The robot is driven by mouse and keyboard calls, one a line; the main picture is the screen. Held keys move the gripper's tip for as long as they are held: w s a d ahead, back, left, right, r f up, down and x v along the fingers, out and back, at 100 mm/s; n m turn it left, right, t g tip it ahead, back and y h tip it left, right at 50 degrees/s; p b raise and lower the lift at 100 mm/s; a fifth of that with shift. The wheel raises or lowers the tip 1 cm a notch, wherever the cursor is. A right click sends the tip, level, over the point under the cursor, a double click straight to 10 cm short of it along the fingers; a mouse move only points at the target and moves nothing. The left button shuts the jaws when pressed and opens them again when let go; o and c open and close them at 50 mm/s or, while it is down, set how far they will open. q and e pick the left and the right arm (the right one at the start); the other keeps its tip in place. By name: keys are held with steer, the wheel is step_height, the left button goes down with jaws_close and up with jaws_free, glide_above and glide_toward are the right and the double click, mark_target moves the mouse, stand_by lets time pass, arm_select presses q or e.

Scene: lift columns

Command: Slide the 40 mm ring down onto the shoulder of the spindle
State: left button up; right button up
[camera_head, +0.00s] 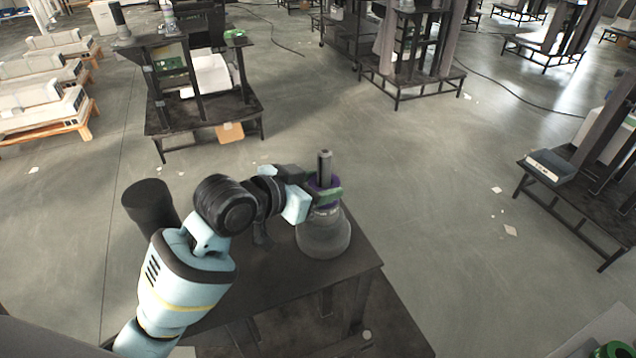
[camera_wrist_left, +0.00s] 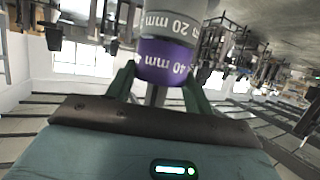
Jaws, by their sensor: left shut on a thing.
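The spindle stands upright on a dark table; its grey post (camera_head: 324,162) rises above a wide grey domed base (camera_head: 323,240). The purple ring marked 40 mm (camera_wrist_left: 168,62) is around the post, held by my left gripper (camera_head: 325,194). The green fingers of the left gripper (camera_wrist_left: 160,78) are shut on opposite sides of the ring. The shoulder is not clearly visible. My right gripper is not in view.
The dark table (camera_head: 255,290) is bare left of and in front of the base. A dark upright cylinder (camera_head: 150,203) shows behind my left arm. A black bench (camera_head: 205,110) stands beyond, with open floor between. More benches stand at the back and right.

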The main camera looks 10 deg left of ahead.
arm_select(q)
steer(key=o, duration=1.2)
steer(key=v, duration=0.8)
